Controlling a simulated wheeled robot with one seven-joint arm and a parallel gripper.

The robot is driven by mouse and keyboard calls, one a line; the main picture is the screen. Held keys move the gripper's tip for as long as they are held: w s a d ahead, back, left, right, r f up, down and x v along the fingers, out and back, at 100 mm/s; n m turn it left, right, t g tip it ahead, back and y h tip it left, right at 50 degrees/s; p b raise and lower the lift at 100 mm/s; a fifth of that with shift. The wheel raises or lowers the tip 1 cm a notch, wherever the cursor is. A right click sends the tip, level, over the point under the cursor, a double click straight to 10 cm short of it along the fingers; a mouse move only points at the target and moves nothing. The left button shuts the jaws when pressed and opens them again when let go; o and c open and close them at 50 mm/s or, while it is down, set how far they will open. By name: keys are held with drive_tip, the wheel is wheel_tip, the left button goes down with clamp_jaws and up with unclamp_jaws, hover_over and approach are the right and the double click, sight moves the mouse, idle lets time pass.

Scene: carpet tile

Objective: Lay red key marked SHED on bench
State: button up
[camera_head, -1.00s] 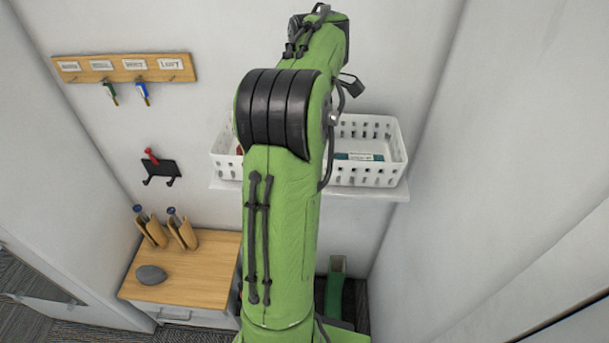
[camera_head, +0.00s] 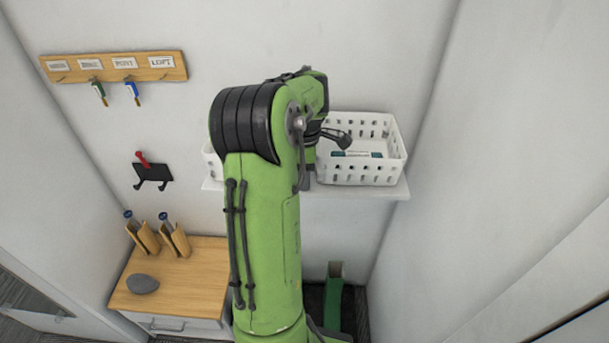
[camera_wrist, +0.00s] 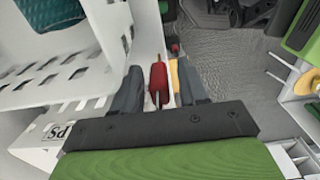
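A red key-like piece (camera_wrist: 158,82) with a thin metal shaft shows between the dark fingers of my gripper (camera_wrist: 157,88) in the wrist view. No SHED marking can be read on it. The fingers stand apart, with gaps on both sides of the red piece; whether it lies between them or below them I cannot tell. A yellow piece (camera_wrist: 174,80) is just right of it. The bench (camera_head: 192,278), a wooden top on a grey cabinet, is at lower left in the head view. My arm hides my gripper there.
A white basket (camera_head: 385,172) stands on the wall shelf (camera_head: 375,193); another is mostly hidden behind my arm.

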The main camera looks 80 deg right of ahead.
clamp_jaws()
drive_tip(key=shift+r, duration=0.1)
wheel_tip(320, 180, up, 10)
drive_tip(key=shift+r+p, duration=0.1)
drive_tip(key=shift+p, duration=1.05)
